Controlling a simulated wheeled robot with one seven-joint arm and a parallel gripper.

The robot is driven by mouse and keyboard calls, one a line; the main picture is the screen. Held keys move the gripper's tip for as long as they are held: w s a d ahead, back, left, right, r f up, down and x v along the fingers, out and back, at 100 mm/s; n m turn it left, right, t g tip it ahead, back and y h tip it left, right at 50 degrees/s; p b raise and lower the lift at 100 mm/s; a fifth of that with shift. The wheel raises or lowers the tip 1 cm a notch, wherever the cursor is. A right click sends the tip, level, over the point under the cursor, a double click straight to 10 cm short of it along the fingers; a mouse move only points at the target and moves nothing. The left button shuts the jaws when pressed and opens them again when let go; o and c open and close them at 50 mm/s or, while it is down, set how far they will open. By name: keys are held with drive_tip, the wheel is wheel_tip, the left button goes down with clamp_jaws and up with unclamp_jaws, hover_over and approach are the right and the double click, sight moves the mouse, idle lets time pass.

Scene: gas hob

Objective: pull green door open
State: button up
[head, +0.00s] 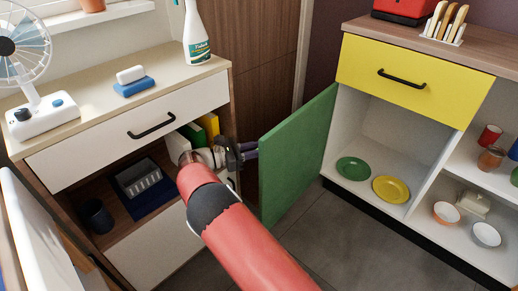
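The green door (298,155) stands swung out from the left side of the right-hand cabinet (350,110), showing one broad face and its free edge toward the left. The compartment beside it is open to view. My red arm reaches up from the bottom. My gripper (250,150) is dark and sits at the door's free edge, with its tips partly behind the door. I cannot tell whether it touches the door, or whether it is open or shut. No handle on the green door shows.
A green plate (353,168) and a yellow plate (390,189) lie in the open compartment, under a yellow drawer (400,78). The left cabinet (100,110), with a fan (35,70) and a spray bottle (196,35) on top, stands close to my arm. Grey floor (330,235) is clear below the door.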

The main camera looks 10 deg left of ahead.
drive_tip(key=v, duration=0.6)
drive_tip(key=shift+a+b, duration=0.3)
drive_tip(key=shift+a, duration=0.1)
drive_tip(key=shift+s, duration=0.15)
